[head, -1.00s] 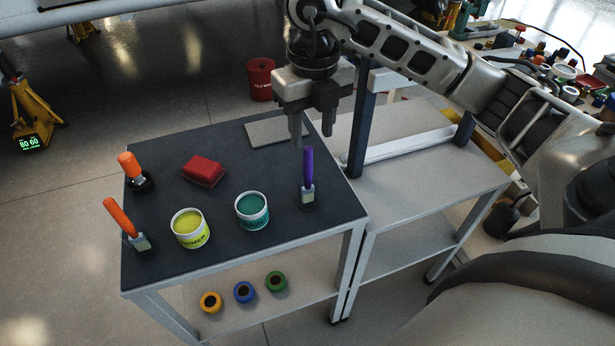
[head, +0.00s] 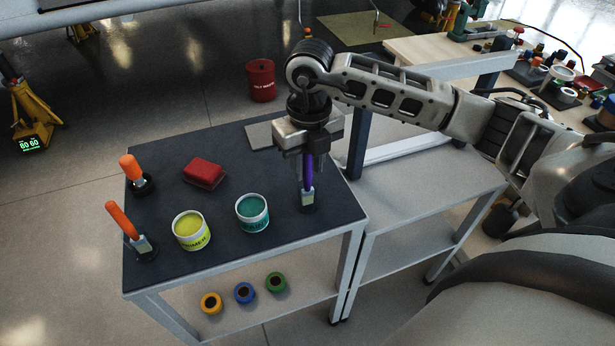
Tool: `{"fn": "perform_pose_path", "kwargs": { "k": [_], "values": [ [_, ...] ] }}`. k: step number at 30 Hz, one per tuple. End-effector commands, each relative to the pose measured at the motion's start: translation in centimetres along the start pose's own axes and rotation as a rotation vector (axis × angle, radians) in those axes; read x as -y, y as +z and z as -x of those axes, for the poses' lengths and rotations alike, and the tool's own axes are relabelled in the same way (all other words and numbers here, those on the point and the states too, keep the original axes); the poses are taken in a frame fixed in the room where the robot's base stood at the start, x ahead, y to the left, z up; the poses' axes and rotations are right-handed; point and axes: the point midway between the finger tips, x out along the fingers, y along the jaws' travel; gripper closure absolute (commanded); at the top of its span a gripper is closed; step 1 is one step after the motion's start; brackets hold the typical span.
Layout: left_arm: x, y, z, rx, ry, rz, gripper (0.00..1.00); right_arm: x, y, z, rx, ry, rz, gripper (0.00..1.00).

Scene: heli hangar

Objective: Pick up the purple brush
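The purple brush (head: 308,172) stands upright, handle up, in a dark round holder (head: 308,208) near the right edge of the dark tabletop. My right gripper (head: 308,180) points down over it, with its fingers around the upper handle. The fingers look apart, one on each side of the handle; whether they touch it cannot be told. The gripper body hides the top of the handle. My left gripper is not in view.
A teal paint tub (head: 252,212) stands just left of the brush, with a yellow tub (head: 191,230) farther left. A red block (head: 204,173) and two orange-handled tools (head: 122,220) are on the left. A grey plate (head: 262,136) lies behind the gripper.

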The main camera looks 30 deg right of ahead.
Motion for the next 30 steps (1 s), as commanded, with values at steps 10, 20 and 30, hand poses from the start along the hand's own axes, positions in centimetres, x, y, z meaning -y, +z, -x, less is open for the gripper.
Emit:
{"fn": "perform_pose_path", "kwargs": {
  "k": [10,20,30],
  "values": [
    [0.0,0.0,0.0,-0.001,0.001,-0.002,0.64,0.0,0.0,0.1,0.0,0.0,0.0,1.0],
    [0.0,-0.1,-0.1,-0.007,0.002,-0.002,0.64,-0.1,0.1,4.0,0.006,0.001,0.0,1.0],
    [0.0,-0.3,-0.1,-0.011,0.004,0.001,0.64,-0.2,0.1,9.5,0.002,0.001,0.0,1.0]
  ]
}}
